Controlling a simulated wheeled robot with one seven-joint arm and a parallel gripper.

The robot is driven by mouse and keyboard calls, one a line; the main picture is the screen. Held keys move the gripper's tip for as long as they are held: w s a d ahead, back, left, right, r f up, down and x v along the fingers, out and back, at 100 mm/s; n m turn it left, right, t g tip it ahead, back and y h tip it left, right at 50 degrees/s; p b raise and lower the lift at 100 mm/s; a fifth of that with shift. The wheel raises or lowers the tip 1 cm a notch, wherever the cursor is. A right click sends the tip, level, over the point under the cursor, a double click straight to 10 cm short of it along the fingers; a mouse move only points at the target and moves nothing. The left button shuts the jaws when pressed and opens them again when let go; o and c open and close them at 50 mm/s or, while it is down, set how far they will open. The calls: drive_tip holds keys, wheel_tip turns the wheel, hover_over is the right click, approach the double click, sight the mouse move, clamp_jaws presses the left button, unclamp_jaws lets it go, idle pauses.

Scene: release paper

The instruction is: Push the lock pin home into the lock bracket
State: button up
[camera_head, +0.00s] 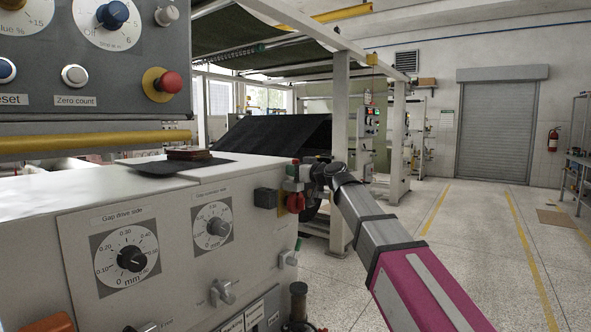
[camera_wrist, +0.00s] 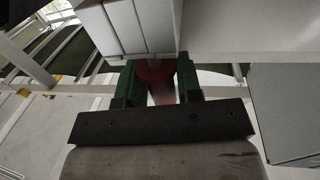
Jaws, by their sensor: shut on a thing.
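My gripper (camera_wrist: 157,78), with two dark green fingers, is shut on a red piece (camera_wrist: 155,72) that looks like the lock pin's handle. In the head view my gripper reaches in from the right to the right end of the grey machine, where a red knob (camera_head: 296,203) shows just below the gripper's end. The pin's shaft is hidden, so I cannot tell how deep it sits. I cannot make out the lock bracket for certain; pale blocks (camera_wrist: 125,25) stand just beyond the fingertips in the wrist view.
The grey machine front (camera_head: 150,250) carries a gap dial (camera_head: 127,261) and knobs. A small black box (camera_head: 266,198) sits on its right end. A control panel (camera_head: 90,55) hangs at upper left.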

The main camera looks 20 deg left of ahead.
drive_tip(key=shift+f, duration=1.1)
drive_tip(key=o, duration=1)
drive_tip(key=v, duration=1)
drive_tip(key=shift+s+d, duration=0.2)
drive_tip(key=shift+d, duration=0.15)
